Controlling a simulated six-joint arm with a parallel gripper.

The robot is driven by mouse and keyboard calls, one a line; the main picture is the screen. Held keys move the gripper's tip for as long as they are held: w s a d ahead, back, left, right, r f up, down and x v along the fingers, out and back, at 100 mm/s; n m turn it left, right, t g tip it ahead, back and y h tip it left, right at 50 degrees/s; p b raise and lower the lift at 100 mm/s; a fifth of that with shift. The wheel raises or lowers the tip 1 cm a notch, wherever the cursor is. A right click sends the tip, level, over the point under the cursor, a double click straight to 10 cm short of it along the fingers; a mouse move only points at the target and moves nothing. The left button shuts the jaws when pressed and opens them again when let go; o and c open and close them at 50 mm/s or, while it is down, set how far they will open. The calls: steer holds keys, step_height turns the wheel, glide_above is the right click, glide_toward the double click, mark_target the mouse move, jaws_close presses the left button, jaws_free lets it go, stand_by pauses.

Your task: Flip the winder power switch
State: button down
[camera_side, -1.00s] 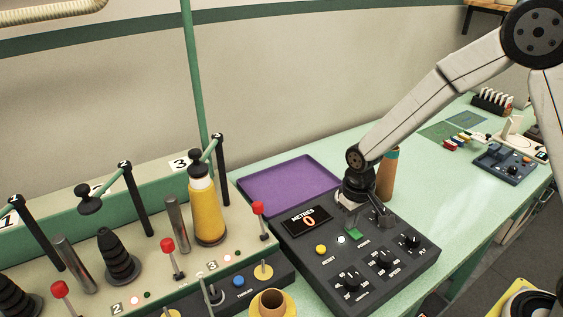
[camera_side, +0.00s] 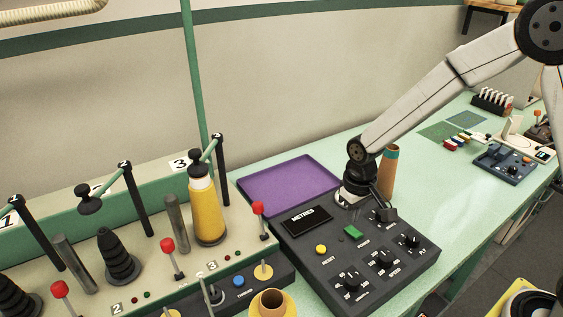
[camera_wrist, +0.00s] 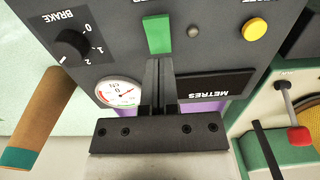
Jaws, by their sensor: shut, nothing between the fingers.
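The winder control box (camera_side: 325,265) is dark grey and stands on the green table. Its green power switch (camera_side: 353,232) is in plain sight in the side view and sits just beyond my fingertips in the wrist view (camera_wrist: 158,34). The METRES display (camera_side: 306,218) is blank, and the small indicator lamp (camera_wrist: 193,32) is unlit. My gripper (camera_wrist: 158,62) is shut and empty. Its fingers point at the switch's near end; I cannot tell whether they touch it. In the side view its fingertips are hard to make out.
The BRAKE knob (camera_wrist: 72,43) and a round gauge (camera_wrist: 120,92) lie beside the fingers. Other knobs (camera_side: 380,259) and a yellow RESET button (camera_side: 321,249) share the panel. A brown cone (camera_side: 388,175) stands close behind my wrist. A purple tray (camera_side: 290,187) lies at the back.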

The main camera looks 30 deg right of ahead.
mark_target(351, 228)
steer(key=shift+r, duration=2.4)
steer(key=shift+s+d, duration=0.1)
steer(key=s+d+t, duration=0.2)
steer(key=s+d, duration=0.1)
steer(key=s, duration=0.7)
steer(key=shift+s+d+t, duration=0.3)
steer(key=shift+s+d, duration=0.05)
steer(key=shift+d, duration=0.05)
